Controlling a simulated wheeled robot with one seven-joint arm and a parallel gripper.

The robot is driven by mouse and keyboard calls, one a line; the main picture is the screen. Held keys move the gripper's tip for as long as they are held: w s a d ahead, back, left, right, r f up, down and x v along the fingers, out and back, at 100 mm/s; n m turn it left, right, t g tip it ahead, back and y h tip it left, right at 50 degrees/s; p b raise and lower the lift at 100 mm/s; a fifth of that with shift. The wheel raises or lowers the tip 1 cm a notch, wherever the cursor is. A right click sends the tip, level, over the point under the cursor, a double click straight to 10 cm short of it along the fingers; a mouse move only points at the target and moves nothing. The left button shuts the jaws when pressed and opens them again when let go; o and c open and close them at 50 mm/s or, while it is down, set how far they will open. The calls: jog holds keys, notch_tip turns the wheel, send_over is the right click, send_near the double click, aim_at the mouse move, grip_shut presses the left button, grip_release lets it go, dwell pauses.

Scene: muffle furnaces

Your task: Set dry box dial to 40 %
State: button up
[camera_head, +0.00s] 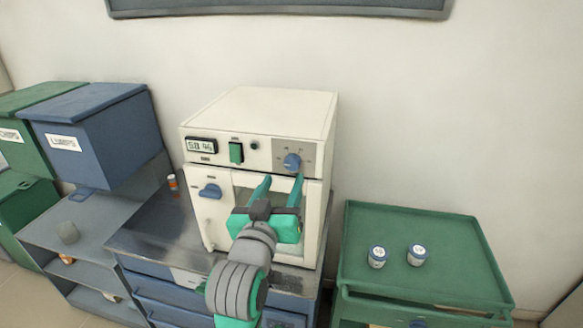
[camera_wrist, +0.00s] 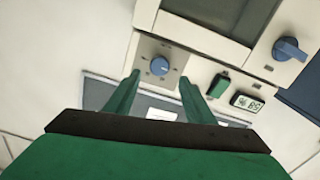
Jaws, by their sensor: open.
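The dry box (camera_head: 262,110) is a cream cabinet on a dark metal bench top. Its blue round dial (camera_head: 292,161) sits on a grey panel at the upper right of its front. In the wrist view, which shows the box upside down, the dial (camera_wrist: 159,66) lies between and just beyond the fingertips. My gripper (camera_head: 282,180) has green fingers. It is open and empty, in front of the door and just below the dial, with no visible contact.
A blue door latch (camera_head: 210,191) is lower left. A green cart (camera_head: 420,240) with two small jars stands right. Blue and green bins (camera_head: 95,130) stand left.

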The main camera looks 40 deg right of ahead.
aim_at(291, 165)
jog(key=x, duration=0.7)
jog(key=shift+d, duration=0.1)
